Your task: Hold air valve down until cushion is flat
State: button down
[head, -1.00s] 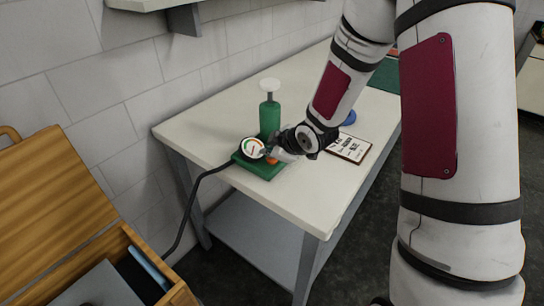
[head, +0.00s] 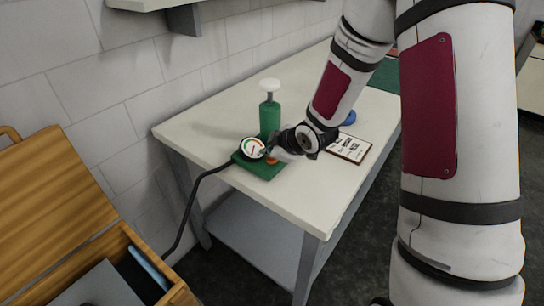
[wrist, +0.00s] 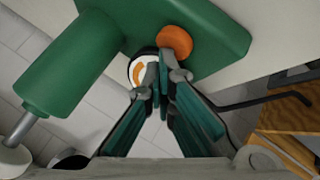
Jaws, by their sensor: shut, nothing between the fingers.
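An orange round button (head: 271,161), likely the air valve, sits on a green pump base (head: 252,168) on the white table. A white-faced gauge (head: 253,148) and a green cylinder with a white knob (head: 269,117) are on the same base. My gripper (head: 270,153) is shut and empty at the button. In the wrist view, the closed fingertips (wrist: 166,64) overlap the lower edge of the orange button (wrist: 175,40); I cannot tell whether they touch or press it. The gauge there is partly hidden behind the fingers. I cannot identify the cushion.
A black hose (head: 189,202) runs from the base toward an open wooden box (head: 124,249) at lower left, which holds a grey slab (head: 98,287). A printed card (head: 349,148) and a blue round thing (head: 350,117) lie near my arm. The table's front is clear.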

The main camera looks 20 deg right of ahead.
aim_at(270, 159)
jog(key=shift+r, duration=0.1)
jog(key=shift+r+p, duration=0.75)
jog(key=shift+r, duration=0.15)
jog(key=shift+r+p, duration=1.8)
jog(key=shift+r, duration=0.7)
